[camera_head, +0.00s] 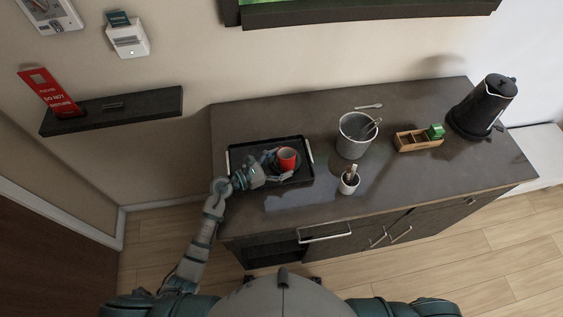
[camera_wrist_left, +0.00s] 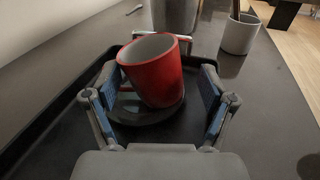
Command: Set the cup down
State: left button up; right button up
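The red cup (camera_head: 287,160), pale inside, is over a dark round saucer (camera_wrist_left: 135,113) on the black tray (camera_head: 239,153) at the left of the counter. In the left wrist view the cup (camera_wrist_left: 155,77) leans a little to the left, its base at the saucer; I cannot tell whether it sits flat. My left gripper (camera_head: 272,165) reaches in from the left. Its fingers (camera_wrist_left: 157,103) stand apart on either side of the cup, with visible gaps between the blue pads and the cup wall. My right gripper is out of view.
Right of the tray stand a grey bucket (camera_head: 352,146) with a utensil and a small white cup (camera_head: 349,185) holding items. A spoon (camera_head: 369,106), wooden box (camera_head: 411,143) and black kettle (camera_head: 482,106) are farther back or right. The front right counter is clear.

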pick_arm(q)
jog(key=shift+d+r, duration=0.1)
jog(key=shift+d, duration=0.05)
jog(key=shift+d+r+p, duration=0.15)
jog(key=shift+r+p, duration=0.2)
jog(key=shift+p, duration=0.05)
jog(key=shift+r+p, duration=0.3)
jog(key=v, duration=0.4)
jog(key=b+v, duration=0.1)
jog(key=v, duration=0.3)
jog(key=shift+f+b, duration=0.25)
jog(key=shift+b, duration=0.05)
jog(key=v, duration=0.4)
jog(key=shift+w+b, duration=0.2)
jog(key=shift+b, duration=0.1)
jog(key=shift+s+a+r, duration=0.1)
jog(key=shift+a+r, duration=0.05)
jog(key=shift+a, duration=0.1)
jog(key=shift+d, duration=0.3)
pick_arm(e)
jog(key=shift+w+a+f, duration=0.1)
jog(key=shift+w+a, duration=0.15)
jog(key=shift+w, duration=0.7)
pick_arm(q)
jog(key=shift+a, duration=0.1)
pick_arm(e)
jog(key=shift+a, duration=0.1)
